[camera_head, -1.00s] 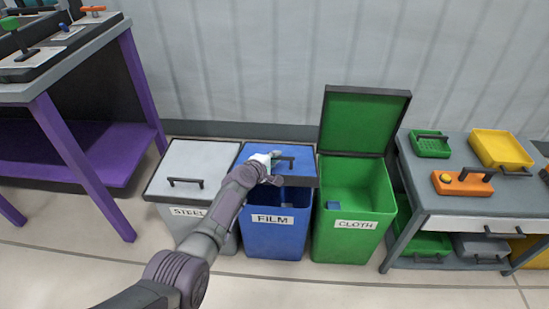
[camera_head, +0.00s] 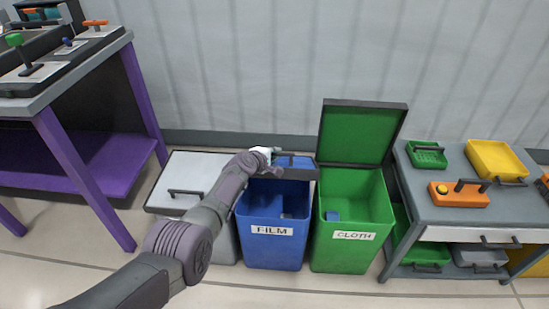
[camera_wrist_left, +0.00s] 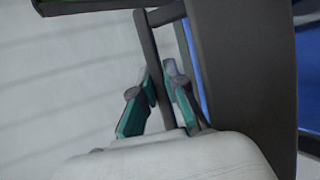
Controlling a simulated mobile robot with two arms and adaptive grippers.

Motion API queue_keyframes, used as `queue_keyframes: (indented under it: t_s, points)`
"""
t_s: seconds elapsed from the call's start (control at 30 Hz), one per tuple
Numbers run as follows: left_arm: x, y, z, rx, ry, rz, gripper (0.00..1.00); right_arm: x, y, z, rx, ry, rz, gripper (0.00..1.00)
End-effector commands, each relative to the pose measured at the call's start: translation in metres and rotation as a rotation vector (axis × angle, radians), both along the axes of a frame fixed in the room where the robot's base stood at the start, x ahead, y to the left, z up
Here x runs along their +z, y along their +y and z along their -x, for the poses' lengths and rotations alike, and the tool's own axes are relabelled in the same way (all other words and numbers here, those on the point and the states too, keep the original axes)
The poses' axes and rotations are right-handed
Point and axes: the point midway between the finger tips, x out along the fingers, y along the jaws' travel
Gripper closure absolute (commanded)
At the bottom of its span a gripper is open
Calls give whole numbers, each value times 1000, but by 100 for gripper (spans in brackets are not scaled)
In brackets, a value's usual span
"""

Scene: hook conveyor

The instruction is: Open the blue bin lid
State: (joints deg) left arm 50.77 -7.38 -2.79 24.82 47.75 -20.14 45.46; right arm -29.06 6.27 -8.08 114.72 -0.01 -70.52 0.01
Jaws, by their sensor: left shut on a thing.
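The blue bin (camera_head: 272,247) labelled FILM stands between the grey bin and the green bin. Its lid (camera_head: 296,164) is tilted up at the back, and I see into the bin, where a small blue piece lies. My left gripper (camera_head: 272,156) is at the lid's left part, partly hidden by its own wrist. In the left wrist view my left gripper (camera_wrist_left: 158,85) has its teal fingers on both sides of a dark bar, the lid handle (camera_wrist_left: 152,52), shut on it. The dark lid edge (camera_wrist_left: 245,80) runs beside it. My right gripper is not in view.
The grey bin's lid (camera_head: 193,182) is shut at the left. The green CLOTH bin (camera_head: 345,252) has its lid (camera_head: 360,133) standing open. A purple-legged table (camera_head: 85,185) is at the left, a grey cart (camera_head: 440,217) with trays at the right. A wall is close behind.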

Motion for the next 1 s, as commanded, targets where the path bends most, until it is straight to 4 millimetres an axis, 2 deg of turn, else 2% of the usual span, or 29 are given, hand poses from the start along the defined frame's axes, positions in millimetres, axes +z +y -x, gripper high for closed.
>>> queue_keyframes:
  t_s: [0.03, 0.5, 0.53, 0.6, 1.0]
  points:
    - [5, 1, -3, 4, -7, 1, 100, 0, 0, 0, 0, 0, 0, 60]
    - [5, 1, -4, 4, -8, 0, 100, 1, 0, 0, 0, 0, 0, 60]
    - [5, 1, -4, 4, -8, 0, 85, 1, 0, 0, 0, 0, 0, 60]
    - [5, 1, -4, 4, -8, 0, 77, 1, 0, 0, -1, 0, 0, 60]
    - [5, 3, -2, 2, -7, -2, 77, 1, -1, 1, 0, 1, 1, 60]
